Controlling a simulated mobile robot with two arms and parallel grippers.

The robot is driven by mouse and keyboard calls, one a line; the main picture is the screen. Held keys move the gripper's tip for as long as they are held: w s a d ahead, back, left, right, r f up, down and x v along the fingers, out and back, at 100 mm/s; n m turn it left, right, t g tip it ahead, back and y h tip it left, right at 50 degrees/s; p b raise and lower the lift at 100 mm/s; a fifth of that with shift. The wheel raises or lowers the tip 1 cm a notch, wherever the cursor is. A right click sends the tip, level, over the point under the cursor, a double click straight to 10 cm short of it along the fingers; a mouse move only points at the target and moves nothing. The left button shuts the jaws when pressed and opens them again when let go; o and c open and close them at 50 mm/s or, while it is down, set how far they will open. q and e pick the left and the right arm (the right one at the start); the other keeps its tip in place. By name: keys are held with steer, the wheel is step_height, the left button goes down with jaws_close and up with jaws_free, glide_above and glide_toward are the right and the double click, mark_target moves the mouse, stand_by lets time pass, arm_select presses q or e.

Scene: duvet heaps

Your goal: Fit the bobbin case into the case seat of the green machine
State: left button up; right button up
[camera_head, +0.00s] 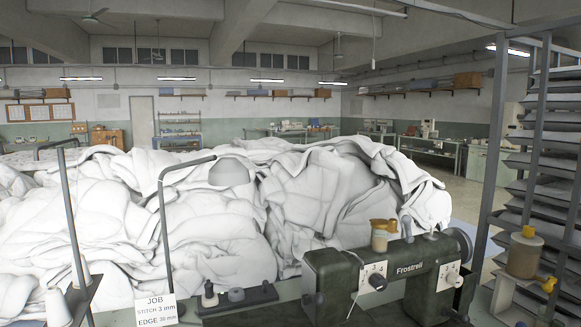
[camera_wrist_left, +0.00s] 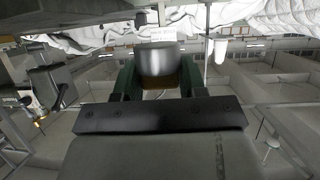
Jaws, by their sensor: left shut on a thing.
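The dark green machine (camera_head: 382,275), marked Frostrell, stands at the lower right of the head view. I cannot make out its case seat. In the left wrist view my left gripper (camera_wrist_left: 157,80) is shut on a grey metal, cup-like cylinder, which looks like the bobbin case (camera_wrist_left: 156,60). It sits between the two dark green fingers, and its lower part is partly hidden by the gripper. Neither gripper shows in the head view. My right gripper is in no view.
A white thread cone (camera_head: 58,308) stands at the lower left. White duvet heaps (camera_head: 200,215) fill the background. A tall rack (camera_head: 545,150) stands right.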

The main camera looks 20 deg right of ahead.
arm_select(q)
steer(key=shift+a, duration=0.1)
steer(key=s+a+r+n+y, duration=0.1)
steer(key=s+a, duration=0.2)
steer(key=a, duration=0.5)
steer(key=shift+s+r, duration=0.15)
steer(key=shift+s, duration=0.2)
